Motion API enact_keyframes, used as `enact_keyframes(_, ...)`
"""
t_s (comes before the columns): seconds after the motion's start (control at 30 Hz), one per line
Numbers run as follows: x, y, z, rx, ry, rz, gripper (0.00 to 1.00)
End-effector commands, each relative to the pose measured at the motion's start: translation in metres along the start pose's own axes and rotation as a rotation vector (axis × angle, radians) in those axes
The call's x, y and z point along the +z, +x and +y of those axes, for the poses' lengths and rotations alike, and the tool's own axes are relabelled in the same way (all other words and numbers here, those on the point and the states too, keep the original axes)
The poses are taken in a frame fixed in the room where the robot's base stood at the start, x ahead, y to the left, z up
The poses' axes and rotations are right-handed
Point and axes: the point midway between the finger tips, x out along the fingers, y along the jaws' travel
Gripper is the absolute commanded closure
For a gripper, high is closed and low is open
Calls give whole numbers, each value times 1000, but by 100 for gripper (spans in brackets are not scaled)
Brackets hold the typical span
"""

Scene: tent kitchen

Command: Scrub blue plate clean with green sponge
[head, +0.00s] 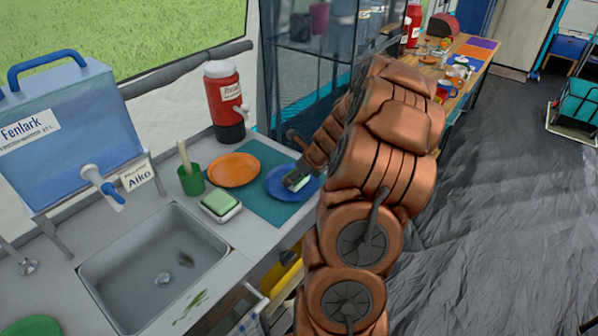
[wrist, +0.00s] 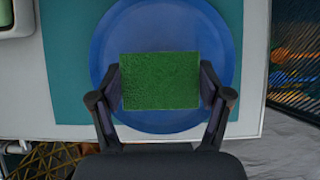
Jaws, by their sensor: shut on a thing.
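The blue plate (head: 280,189) lies on a teal mat (head: 252,205) on the counter, and it fills the middle of the wrist view (wrist: 160,30). My gripper (wrist: 160,84) is shut on a green sponge (wrist: 160,80), one finger at each side. The sponge is over the plate's middle; I cannot tell whether it touches the plate. In the head view my gripper (head: 297,181) is at the plate, and my arm covers the area to its right. The plate's middle is hidden under the sponge.
An orange plate (head: 234,169) lies left of the blue plate. A second green sponge (head: 220,202) sits in a white dish. A green cup (head: 191,180) with a brush, a red jug (head: 226,100) and a sink (head: 150,270) stand nearby. The counter's edge is close.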

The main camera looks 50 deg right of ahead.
Motion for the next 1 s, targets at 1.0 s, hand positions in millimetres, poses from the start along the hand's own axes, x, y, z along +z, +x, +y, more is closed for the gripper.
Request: enact_keyframes(1.0,-4,4,-36,1,1,1,51)
